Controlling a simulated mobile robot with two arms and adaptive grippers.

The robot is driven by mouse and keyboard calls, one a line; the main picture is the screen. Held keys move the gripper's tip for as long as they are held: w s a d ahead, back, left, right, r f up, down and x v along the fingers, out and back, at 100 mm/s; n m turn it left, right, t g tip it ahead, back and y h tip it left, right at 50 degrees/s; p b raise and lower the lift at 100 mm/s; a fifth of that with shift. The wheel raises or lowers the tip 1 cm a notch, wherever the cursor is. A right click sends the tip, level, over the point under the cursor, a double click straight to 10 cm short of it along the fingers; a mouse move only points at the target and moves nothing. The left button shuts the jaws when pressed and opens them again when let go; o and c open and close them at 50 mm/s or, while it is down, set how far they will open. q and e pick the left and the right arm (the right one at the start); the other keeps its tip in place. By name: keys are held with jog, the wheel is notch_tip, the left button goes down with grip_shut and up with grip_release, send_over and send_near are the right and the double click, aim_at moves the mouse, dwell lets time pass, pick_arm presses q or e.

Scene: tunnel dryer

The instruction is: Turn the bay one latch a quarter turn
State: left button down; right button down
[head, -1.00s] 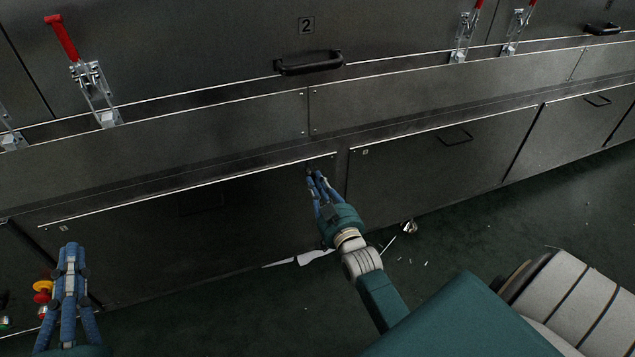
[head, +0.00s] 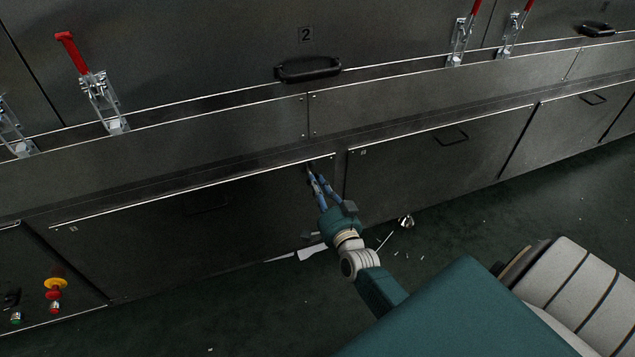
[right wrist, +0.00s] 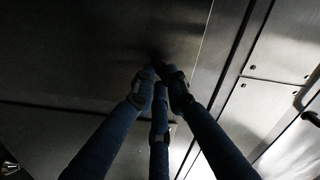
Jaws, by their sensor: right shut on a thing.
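My right gripper (head: 316,176) has its blue fingers together at the upper right corner of a dark lower panel (head: 180,255). It is shut on a small dark latch, mostly hidden by the fingertips. In the right wrist view the fingers of my right gripper (right wrist: 160,80) converge on this dark latch (right wrist: 154,58) against the panel face. The latch's turn angle cannot be made out. My left gripper is not in view.
A black bar handle (head: 308,69) and red-handled toggle clamps (head: 85,65) sit above. A neighbouring lower panel (head: 440,150) is to the right. A yellow and red button (head: 55,286) is at lower left. Scraps and a small shiny object (head: 405,221) lie on the green floor (head: 480,230).

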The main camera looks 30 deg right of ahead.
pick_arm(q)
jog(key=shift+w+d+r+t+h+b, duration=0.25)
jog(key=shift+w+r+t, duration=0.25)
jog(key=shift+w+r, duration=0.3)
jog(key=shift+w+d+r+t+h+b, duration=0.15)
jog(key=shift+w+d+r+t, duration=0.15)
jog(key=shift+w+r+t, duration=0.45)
pick_arm(e)
jog(key=shift+f+m, duration=0.2)
jog(key=shift+m, duration=3.6)
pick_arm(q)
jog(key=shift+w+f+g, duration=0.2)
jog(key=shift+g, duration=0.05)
pick_arm(e)
jog(key=c, duration=1.7)
grip_release()
jog(key=shift+c, duration=0.2)
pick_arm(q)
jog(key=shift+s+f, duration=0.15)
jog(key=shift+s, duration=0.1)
pick_arm(e)
jog(key=shift+s+a, duration=0.1)
jog(key=v, duration=1.1)
jog(key=shift+s, duration=0.4)
